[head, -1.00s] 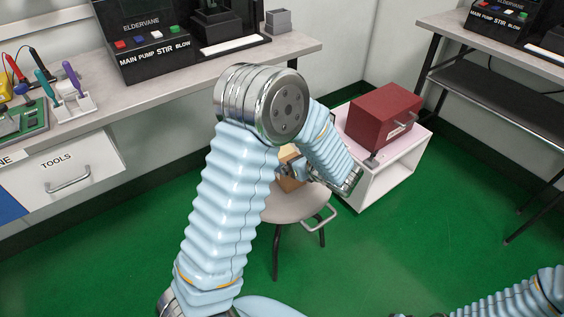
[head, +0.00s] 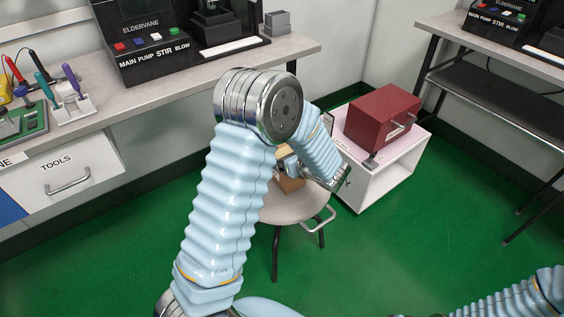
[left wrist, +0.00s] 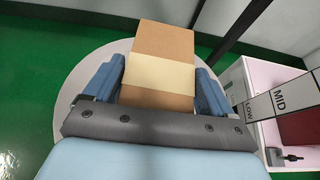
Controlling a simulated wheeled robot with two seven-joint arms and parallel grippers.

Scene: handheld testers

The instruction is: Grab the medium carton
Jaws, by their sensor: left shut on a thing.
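A brown carton (head: 290,185) with a cream band stands on the round seat of a stool (head: 283,210), partly hidden behind my left arm in the head view. In the left wrist view the carton (left wrist: 165,42) is between the two blue fingers of my left gripper (left wrist: 158,84), which is shut on it, one finger on each side. In the head view the left gripper (head: 288,170) is mostly hidden by its own arm. I cannot tell whether the carton touches the seat. My right gripper is out of view; only part of the right arm shows at the bottom right.
A red box (head: 383,117) with a handle sits on a low white cabinet (head: 385,185) right of the stool. A bench (head: 150,90) with testers and tools runs along the left, above a TOOLS drawer (head: 65,172). Green floor (head: 400,260) is clear in front.

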